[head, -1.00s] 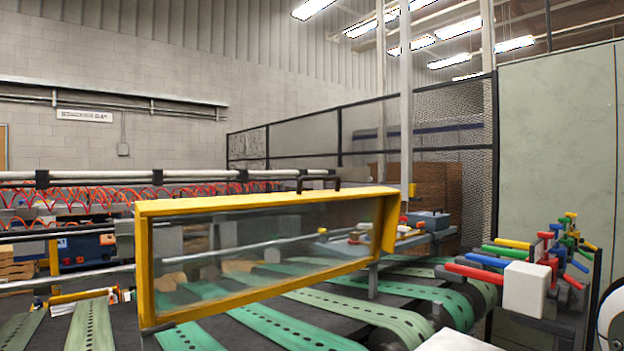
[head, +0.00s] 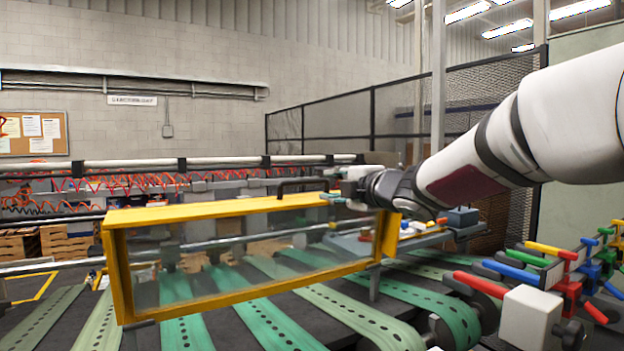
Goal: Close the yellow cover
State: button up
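The yellow cover (head: 205,212) is a long yellow frame with a clear front panel, set over the green belts. Its front panel stands nearly upright, and the belts show through it. A black bar handle (head: 290,184) rises from the top towards the right end. My gripper (head: 338,186) is at the right end of this handle, reaching in from the right. Its fingers are small and partly lost against the handle, so I cannot tell whether they touch it or how wide they are.
Perforated green belts (head: 325,302) run beneath and in front of the cover. Colourful levers and a white block (head: 528,318) stand at the right. A white pipe (head: 130,165) and red coiled hoses lie behind. A mesh fence (head: 345,132) closes the back right.

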aim_at(306, 182)
jog(key=p+x, duration=0.1)
jog(key=x, duration=1.2)
jog(key=shift+w+a, duration=0.25)
jog(key=shift+w, duration=0.05)
grip_shut()
